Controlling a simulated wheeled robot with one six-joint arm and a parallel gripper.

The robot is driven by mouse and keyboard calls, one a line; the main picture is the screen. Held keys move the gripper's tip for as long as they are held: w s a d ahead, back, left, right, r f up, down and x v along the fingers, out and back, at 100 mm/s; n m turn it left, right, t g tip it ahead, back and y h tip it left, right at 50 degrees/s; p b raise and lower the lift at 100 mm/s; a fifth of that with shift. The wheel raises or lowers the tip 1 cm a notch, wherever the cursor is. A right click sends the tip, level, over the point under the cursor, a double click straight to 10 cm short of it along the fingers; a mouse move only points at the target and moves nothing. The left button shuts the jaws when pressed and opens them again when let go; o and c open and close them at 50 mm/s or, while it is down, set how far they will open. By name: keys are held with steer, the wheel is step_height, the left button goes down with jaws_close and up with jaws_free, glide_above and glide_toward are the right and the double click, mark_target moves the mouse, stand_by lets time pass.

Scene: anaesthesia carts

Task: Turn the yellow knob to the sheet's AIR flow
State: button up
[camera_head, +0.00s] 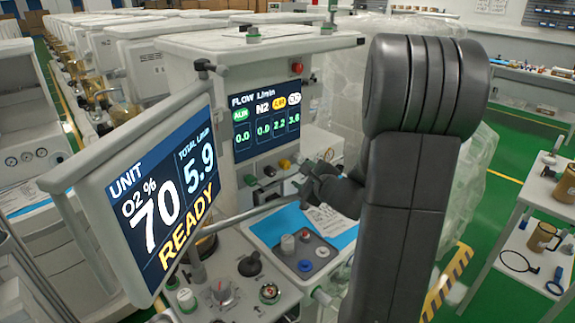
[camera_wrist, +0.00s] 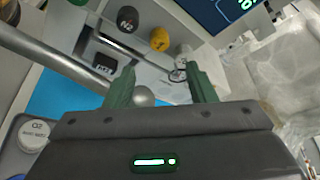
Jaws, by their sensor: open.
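The yellow knob (camera_head: 285,164) sits in a row under the flow screen (camera_head: 265,118). In the wrist view the yellow knob (camera_wrist: 160,39) lies beyond my fingertips, between a black N2 knob (camera_wrist: 127,19) and a white knob (camera_wrist: 182,55). My gripper (camera_wrist: 160,68) is open, with nothing gripped; in the head view my gripper (camera_head: 318,184) is close to the knob row, partly hidden by my arm. The flow screen reads 0.0, 0.0, 2.2 under a yellow label, and about 3.6. A white printed sheet (camera_head: 326,220) lies on the blue surface; its text is unreadable.
A tilted unit screen (camera_head: 160,190) at left reads O2 70%, total 5.9, READY. A grey bar (camera_wrist: 52,56) runs near the left finger. A shelf (camera_head: 530,215) stands at right.

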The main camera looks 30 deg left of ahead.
mark_target(287, 167)
steer(key=p+x, duration=0.2)
steer(key=x, duration=1)
steer(key=shift+f+p, duration=0.1)
steer(key=shift+p, duration=0.3)
steer(key=c, duration=1)
